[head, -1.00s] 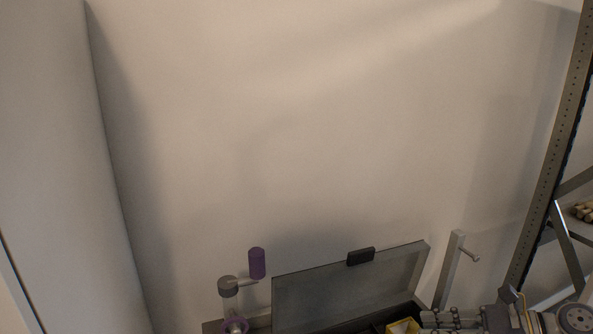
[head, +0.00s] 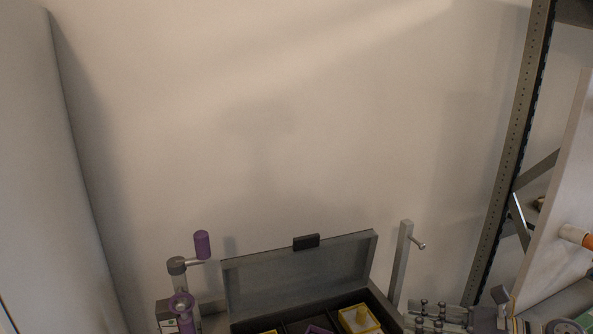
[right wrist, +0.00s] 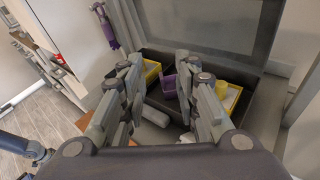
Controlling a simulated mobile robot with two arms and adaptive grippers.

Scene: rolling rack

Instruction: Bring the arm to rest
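My right gripper (head: 428,316) shows at the bottom right of the head view, beside the right end of the open dark case. In the right wrist view my right gripper (right wrist: 157,75) has its two fingers spread apart, with nothing held between them. Beyond the fingers lies the dark case (right wrist: 257,108), with yellow bins and a purple piece inside. My left gripper does not show clearly in either view.
The case's lid (head: 300,272) stands raised. A grey post with a peg (head: 403,265) stands right of it, a crank with a purple handle (head: 202,245) left. A metal rack upright (head: 512,150) and a pale panel (head: 562,190) are at the right. The wall above is bare.

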